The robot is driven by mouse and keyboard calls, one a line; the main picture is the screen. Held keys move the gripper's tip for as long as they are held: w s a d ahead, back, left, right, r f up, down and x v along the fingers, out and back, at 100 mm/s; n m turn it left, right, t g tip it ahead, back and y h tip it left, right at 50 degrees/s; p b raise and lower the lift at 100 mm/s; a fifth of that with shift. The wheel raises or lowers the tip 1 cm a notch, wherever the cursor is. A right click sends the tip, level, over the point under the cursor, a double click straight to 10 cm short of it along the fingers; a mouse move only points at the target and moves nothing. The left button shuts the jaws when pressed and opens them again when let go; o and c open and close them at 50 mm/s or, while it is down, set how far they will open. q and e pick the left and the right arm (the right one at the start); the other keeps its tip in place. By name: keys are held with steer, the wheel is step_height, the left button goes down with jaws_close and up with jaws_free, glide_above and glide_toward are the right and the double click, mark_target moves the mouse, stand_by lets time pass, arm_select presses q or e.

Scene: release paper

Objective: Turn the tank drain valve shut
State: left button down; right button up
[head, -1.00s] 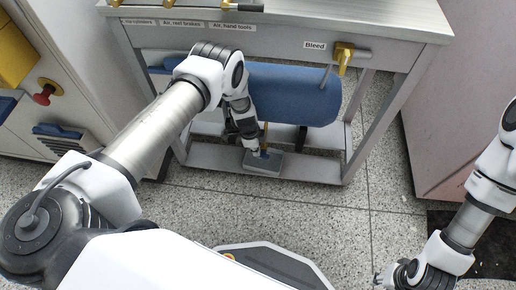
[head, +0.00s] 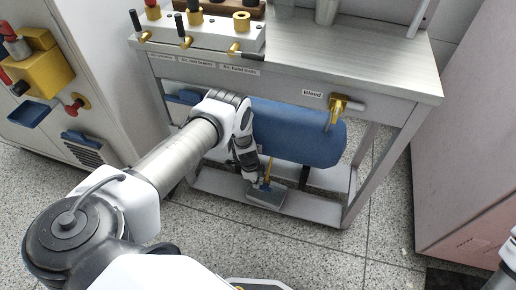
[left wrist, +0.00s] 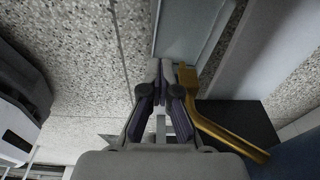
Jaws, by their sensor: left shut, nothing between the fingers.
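The blue tank (head: 300,132) lies on its side under the bench. A thin brass-coloured part (head: 268,170), seemingly the drain valve's lever or pipe, hangs below it over a grey tray (head: 266,195). In the left wrist view it is a bent brass bar (left wrist: 219,133), its squared end just right of the fingertips. My left gripper (head: 255,177) reaches down beside it, shut and empty; its shut fingers also show in the left wrist view (left wrist: 159,80). I cannot tell whether they touch the bar. The valve body is hidden. My right gripper is out of view.
Bench legs and a low shelf (head: 318,210) frame the tank. Speckled floor (head: 330,262) is clear in front.

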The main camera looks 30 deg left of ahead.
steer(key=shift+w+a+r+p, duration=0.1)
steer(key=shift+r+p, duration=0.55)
steer(key=shift+p, duration=0.05)
